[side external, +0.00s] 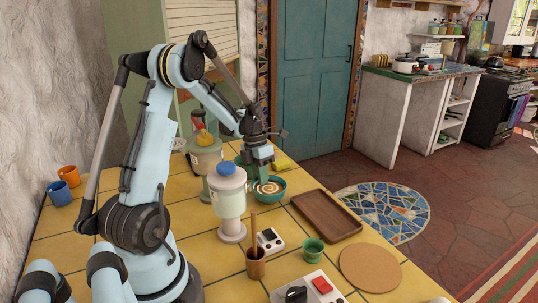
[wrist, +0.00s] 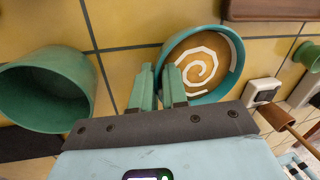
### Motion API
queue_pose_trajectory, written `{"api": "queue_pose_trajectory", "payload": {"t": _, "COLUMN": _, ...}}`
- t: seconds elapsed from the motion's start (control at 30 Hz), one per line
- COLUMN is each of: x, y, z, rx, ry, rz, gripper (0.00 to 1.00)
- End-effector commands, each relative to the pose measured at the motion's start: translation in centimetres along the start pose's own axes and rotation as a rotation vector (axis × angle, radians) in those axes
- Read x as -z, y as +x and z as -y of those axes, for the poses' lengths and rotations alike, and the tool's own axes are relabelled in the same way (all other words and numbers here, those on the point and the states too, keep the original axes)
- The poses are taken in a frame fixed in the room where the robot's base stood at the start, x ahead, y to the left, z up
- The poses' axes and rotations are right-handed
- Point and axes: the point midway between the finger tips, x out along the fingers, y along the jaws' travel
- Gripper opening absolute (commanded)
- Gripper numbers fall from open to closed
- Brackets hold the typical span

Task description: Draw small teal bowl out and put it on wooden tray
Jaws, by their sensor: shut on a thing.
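The small teal bowl (side external: 279,190), with a cream spiral on its tan inside, stands on the yellow tiled counter; it also shows in the wrist view (wrist: 238,68). In the wrist view my gripper (wrist: 158,78) is shut on the bowl's rim, one finger inside and one outside. The bowl looks level; whether it touches the tiles I cannot tell. The wooden tray (side external: 327,215) lies empty to the right of the bowl, and its edge shows in the wrist view (wrist: 275,10).
A green cup (side external: 313,251), brown utensil cup (side external: 255,264), small device (side external: 270,240) and cork mat (side external: 370,268) lie in front.

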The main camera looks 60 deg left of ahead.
Motion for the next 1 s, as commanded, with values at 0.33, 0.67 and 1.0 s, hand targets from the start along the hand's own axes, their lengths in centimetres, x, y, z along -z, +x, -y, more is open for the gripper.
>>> {"api": "queue_pose_trajectory", "payload": {"t": 0.33, "x": -0.1, "y": 0.1, "z": -0.1, "rx": -0.004, "ry": -0.001, "rz": 0.003, "gripper": 0.27}}
{"api": "queue_pose_trajectory", "payload": {"t": 0.67, "x": -0.1, "y": 0.0, "z": 0.0, "rx": -0.002, "ry": 0.0, "rz": 0.001, "gripper": 0.43}}
{"api": "queue_pose_trajectory", "payload": {"t": 1.0, "x": 0.0, "y": -2.9, "z": 0.0, "rx": -0.002, "ry": -0.001, "rz": 0.001, "gripper": 0.43}}
